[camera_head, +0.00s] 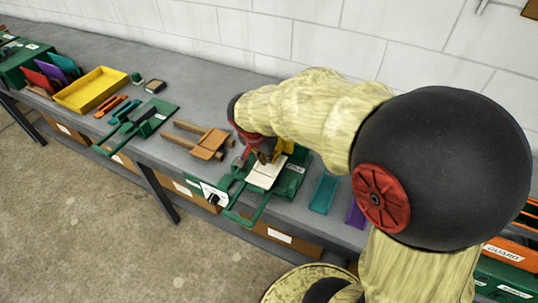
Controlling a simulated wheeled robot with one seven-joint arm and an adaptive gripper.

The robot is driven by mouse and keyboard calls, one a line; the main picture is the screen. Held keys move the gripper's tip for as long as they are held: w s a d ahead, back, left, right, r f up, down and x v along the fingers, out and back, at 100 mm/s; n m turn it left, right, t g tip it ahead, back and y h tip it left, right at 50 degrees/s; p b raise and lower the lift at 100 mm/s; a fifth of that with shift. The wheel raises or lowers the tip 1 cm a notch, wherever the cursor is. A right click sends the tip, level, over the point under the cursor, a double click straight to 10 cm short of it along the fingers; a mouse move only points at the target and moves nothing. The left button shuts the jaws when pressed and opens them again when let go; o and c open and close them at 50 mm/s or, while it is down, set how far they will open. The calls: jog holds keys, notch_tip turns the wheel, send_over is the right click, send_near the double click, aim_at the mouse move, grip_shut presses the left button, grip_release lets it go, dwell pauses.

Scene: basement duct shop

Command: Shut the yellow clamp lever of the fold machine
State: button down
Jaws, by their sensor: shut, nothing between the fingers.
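The green fold machine (293,178) stands on the grey bench, with a pale flat sheet (265,174) on it and a green bar frame reaching past the front edge. A small yellow part (287,147), which looks like the clamp lever, shows just right of my gripper; most of it is hidden, so its angle cannot be read. My gripper (262,160) is shut and empty. It is low over the far side of the machine, beside the yellow part. I cannot tell whether they touch.
Wooden-handled tools (208,145) lie left of the machine. Further left are a second green device (138,126), a yellow tray (90,91) and a green bin of coloured plates. A teal strip (324,193) and a purple one lie to the right. A block wall stands behind.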

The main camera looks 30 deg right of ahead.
jog(key=shift+s+a+f+b, duration=0.2)
jog(key=shift+f+b, duration=0.25)
jog(key=shift+f, duration=0.2)
jog(key=shift+w, duration=0.1)
jog(key=s+a+r+p, duration=0.3)
jog(key=s+a+r, duration=0.1)
jog(key=a+r, duration=0.3)
jog(key=shift+s+a+p, duration=0.4)
jog(key=shift+a, duration=0.15)
dwell(0.5)
